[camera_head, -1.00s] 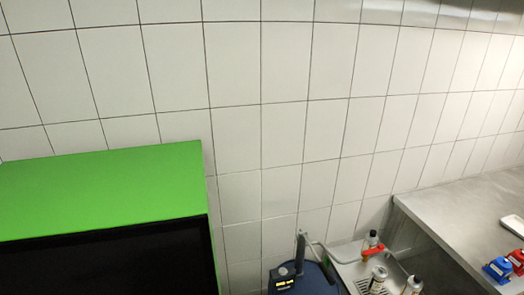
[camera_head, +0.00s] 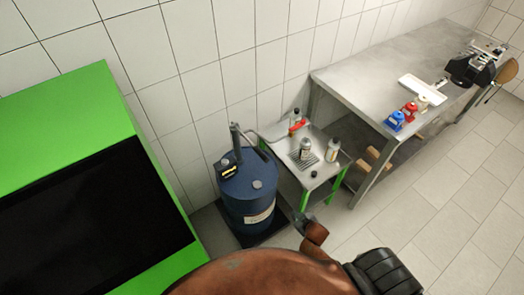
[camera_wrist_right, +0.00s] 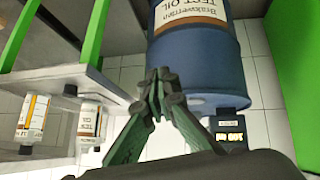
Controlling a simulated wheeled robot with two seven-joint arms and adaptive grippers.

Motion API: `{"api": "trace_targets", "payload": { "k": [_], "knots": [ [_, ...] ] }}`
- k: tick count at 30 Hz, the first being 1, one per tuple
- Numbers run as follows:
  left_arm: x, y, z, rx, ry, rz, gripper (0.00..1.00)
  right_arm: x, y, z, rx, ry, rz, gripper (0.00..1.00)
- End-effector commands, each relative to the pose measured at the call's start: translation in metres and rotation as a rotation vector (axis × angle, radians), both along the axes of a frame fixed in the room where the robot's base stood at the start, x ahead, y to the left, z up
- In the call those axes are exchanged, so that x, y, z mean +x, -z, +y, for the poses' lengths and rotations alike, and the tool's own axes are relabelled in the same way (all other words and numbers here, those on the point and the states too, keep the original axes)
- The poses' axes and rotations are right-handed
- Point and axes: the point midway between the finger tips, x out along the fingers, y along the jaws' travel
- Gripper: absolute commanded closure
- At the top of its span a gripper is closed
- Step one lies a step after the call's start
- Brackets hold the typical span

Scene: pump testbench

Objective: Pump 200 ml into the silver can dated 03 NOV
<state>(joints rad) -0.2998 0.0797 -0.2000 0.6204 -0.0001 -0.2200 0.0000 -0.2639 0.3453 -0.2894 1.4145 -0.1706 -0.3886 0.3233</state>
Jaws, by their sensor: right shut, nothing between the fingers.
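A blue drum (camera_head: 250,196) stands on the floor with a pump on top. The pump's dark display box (camera_head: 229,170) has lit yellow digits; the wrist view also shows it (camera_wrist_right: 231,135), digits not readable. The red nozzle (camera_head: 298,126) lies at the back of a small steel table (camera_head: 318,178). A silver can (camera_head: 305,148) and a pale container (camera_head: 333,151) stand there; another container (camera_head: 296,114) is behind. No date is legible. My right gripper (camera_head: 300,218) is shut and empty, in front of the drum's right side; its fingertips meet in the wrist view (camera_wrist_right: 163,76). My left gripper is out of view.
A green cabinet (camera_head: 110,95) with a black front fills the left. A steel bench (camera_head: 355,75) to the right holds a white tray (camera_head: 419,90), blue (camera_head: 394,121) and red (camera_head: 409,110) items and a black device. The tiled floor at the lower right is clear.

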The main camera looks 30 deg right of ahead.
Motion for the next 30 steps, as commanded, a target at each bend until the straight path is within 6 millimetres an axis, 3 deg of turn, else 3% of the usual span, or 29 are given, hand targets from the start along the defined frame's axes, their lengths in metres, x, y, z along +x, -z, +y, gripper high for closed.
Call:
{"api": "trace_targets", "payload": {
  "k": [1, 6, 12, 15, 18, 21, 30],
  "knots": [
    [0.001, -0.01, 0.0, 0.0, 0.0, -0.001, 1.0, 0.019, -0.039, 0.004, -0.001, -0.014, -0.049, 1.0],
    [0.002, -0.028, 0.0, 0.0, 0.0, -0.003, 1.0, 0.068, -0.15, 0.022, 0.008, -0.047, -0.196, 1.0],
    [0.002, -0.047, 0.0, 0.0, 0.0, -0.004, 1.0, 0.098, -0.276, 0.05, 0.035, -0.089, -0.353, 1.0],
    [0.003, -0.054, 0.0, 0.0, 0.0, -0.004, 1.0, 0.104, -0.324, 0.062, 0.049, -0.105, -0.413, 1.0],
    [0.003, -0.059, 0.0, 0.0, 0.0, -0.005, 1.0, 0.105, -0.358, 0.071, 0.061, -0.118, -0.454, 1.0],
    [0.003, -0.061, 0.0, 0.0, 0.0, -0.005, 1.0, 0.106, -0.378, 0.076, 0.068, -0.124, -0.478, 1.0],
    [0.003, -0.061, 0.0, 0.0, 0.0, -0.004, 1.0, 0.106, -0.387, 0.078, 0.073, -0.126, -0.491, 1.0]
  ]
}}
